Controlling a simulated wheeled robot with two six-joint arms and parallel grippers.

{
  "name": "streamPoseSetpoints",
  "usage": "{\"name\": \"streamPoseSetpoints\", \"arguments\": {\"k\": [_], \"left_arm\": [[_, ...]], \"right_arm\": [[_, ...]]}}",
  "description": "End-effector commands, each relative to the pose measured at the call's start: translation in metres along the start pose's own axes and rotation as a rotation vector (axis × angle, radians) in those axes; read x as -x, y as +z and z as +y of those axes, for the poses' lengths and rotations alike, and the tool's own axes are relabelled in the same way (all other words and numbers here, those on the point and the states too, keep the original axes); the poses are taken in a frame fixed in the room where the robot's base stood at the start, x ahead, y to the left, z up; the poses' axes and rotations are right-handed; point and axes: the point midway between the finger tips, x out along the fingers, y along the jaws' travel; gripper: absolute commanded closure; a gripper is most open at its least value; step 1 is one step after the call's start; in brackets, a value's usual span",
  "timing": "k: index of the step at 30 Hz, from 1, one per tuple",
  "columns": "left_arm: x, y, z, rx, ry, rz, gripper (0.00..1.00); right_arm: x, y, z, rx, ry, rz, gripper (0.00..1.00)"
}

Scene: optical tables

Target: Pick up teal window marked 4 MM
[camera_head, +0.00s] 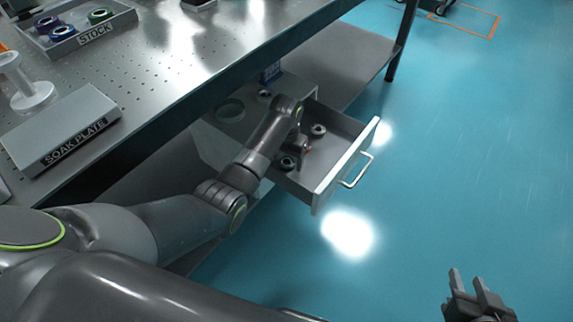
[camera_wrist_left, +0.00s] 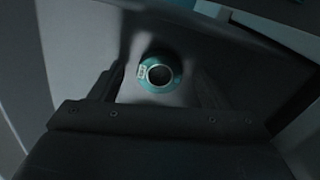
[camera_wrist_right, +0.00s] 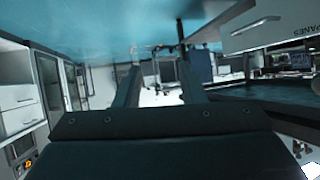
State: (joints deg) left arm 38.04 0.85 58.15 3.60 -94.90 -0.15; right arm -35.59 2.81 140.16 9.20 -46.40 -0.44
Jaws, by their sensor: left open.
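A teal ring-shaped window (camera_wrist_left: 159,74) with a dark centre and a small white label lies on a grey surface in the left wrist view; the label is too small to read. My left gripper (camera_head: 303,148) reaches down into the open drawer (camera_head: 341,168). Its fingers (camera_wrist_left: 158,88) are apart, one on each side of the teal window, with no visible contact. In the head view two dark round pieces (camera_head: 318,130) (camera_head: 287,162) show in the drawer; I cannot tell which is the teal window. My right gripper (camera_head: 468,279) is open and empty over the floor.
The drawer front with its handle (camera_head: 356,171) stands out over the clear teal floor. The perforated table (camera_head: 170,55) overhangs the drawer cabinet. On it are the STOCK tray (camera_head: 92,37) with several rings and the SOAK PLATE block (camera_head: 62,130).

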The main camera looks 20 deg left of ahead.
Motion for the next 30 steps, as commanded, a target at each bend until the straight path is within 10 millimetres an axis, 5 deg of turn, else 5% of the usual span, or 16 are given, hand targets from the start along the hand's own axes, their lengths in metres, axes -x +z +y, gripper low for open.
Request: {"name": "streamPoseSetpoints", "arguments": {"k": [14, 24, 30], "left_arm": [[-0.006, 0.000, 0.000, 0.000, 0.000, 0.000, 0.31], [-0.006, 0.000, 0.000, 0.000, 0.000, 0.000, 0.76], [-0.005, 0.000, 0.000, 0.000, 0.000, 0.001, 0.79]], "right_arm": [[-0.001, -0.020, 0.001, 0.014, 0.009, 0.102, 0.64], [-0.001, -0.019, 0.001, 0.014, 0.009, 0.100, 0.64], [-0.001, -0.019, 0.001, 0.014, 0.009, 0.099, 0.64]]}}
